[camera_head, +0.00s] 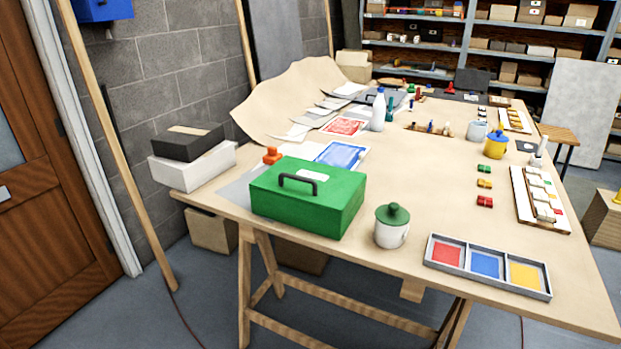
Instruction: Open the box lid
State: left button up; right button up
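A green box (308,198) stands on the near left part of the wooden table (430,190). Its green lid is shut and has a dark handle (299,183) and a small white label (312,175) on top. Neither of my grippers shows in the head view.
A white jar with a green lid (391,228) stands just right of the box. A tray with red, blue and yellow compartments (487,265) lies near the front edge. An orange object (272,156) and a blue sheet (342,155) lie behind the box. The table's middle is mostly clear.

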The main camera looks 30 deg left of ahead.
aim_at(320, 184)
jog(key=i+j+z, duration=0.1)
jog(key=j, duration=0.4)
jog(key=i+j+z, duration=0.15)
jog(key=j, duration=0.3)
jog(key=i+j+z, duration=0.1)
jog(key=j, duration=0.4)
jog(key=i+j+z, duration=0.1)
jog(key=j, duration=0.4)
